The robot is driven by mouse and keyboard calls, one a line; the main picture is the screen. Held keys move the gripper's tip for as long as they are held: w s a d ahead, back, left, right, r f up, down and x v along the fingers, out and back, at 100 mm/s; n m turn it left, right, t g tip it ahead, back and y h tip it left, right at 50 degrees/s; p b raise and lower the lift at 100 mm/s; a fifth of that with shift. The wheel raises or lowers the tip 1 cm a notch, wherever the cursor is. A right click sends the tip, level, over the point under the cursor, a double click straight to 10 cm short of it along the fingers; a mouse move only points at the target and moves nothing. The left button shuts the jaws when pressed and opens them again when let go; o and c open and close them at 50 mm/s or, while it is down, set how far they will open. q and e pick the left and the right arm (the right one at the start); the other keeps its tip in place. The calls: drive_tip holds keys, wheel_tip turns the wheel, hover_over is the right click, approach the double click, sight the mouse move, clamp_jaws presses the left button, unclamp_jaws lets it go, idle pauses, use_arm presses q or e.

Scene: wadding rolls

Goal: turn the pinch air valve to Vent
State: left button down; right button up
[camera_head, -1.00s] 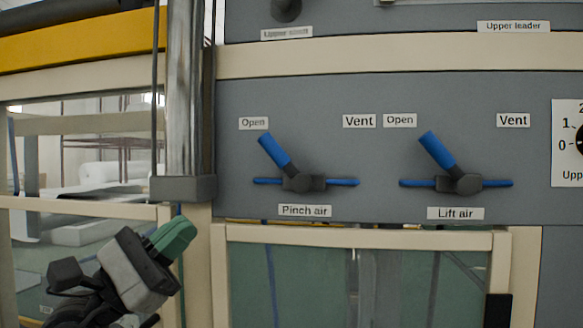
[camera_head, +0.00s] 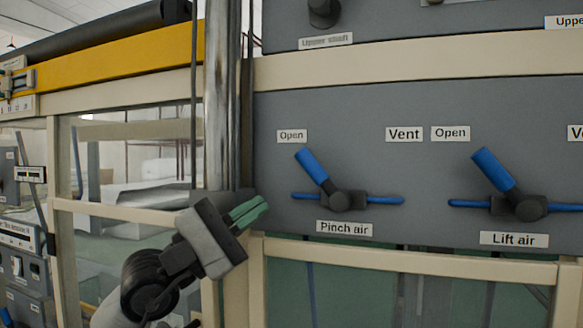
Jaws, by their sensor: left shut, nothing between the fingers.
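The pinch air valve (camera_head: 340,199) sits on the grey panel above its "Pinch air" label (camera_head: 344,228). Its blue handle (camera_head: 312,166) tilts up and left toward the "Open" label (camera_head: 292,136). The "Vent" label (camera_head: 404,134) is up and right of the valve. My left gripper (camera_head: 256,208), with green fingers, is shut and empty. It is left of and slightly below the valve, apart from the handle, pointing up and right. My right gripper is not in view.
The lift air valve (camera_head: 528,206) is to the right, its blue handle also tilted toward its own Open label (camera_head: 450,133). A vertical metal column (camera_head: 219,95) stands left of the panel. A cream frame (camera_head: 400,267) runs below the panel.

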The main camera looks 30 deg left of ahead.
sight(324, 178)
use_arm(q)
drive_tip(key=p+x, duration=0.3)
drive_tip(key=x, duration=0.2)
drive_tip(key=shift+d+r+p, duration=0.15)
drive_tip(key=shift+r+p, duration=0.2)
drive_tip(key=shift+p, duration=0.05)
drive_tip(key=shift+w+d+r+p, duration=0.15)
drive_tip(key=shift+w+d+p, duration=0.25)
drive_tip(key=shift+w, duration=0.2)
